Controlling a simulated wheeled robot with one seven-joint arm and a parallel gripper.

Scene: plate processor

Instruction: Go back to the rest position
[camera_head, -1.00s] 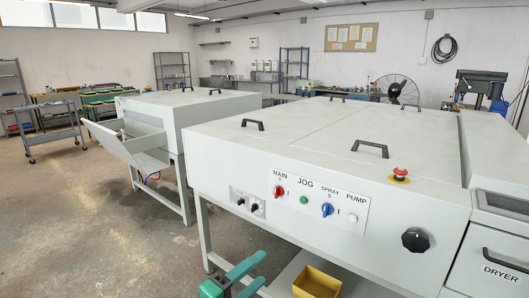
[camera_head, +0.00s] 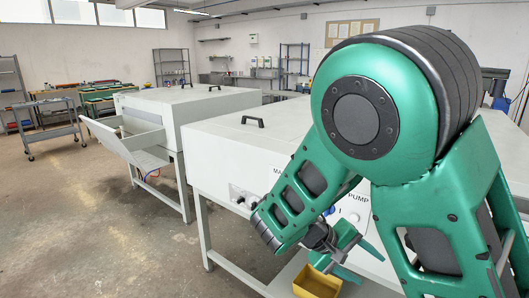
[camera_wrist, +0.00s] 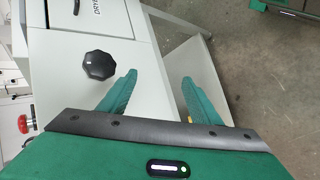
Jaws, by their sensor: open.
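My gripper (camera_head: 372,268) is in front of the plate processor's front panel in the head view, near the panel's lower edge. In the wrist view my gripper (camera_wrist: 160,79) has its two green fingers spread apart, with nothing between them. The fingers are beside the black knob (camera_wrist: 100,65) and over the pale lower shelf (camera_wrist: 190,60). My folded green arm covers much of the machine in the head view, including most of the panel and the dryer.
The white plate processor (camera_head: 215,150) stands close in front, with a black lid handle (camera_head: 252,121). A yellow bin (camera_head: 315,284) sits below the panel. A second machine (camera_head: 200,105) with a tilted tray stands behind left. The concrete floor (camera_head: 90,220) at left is clear.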

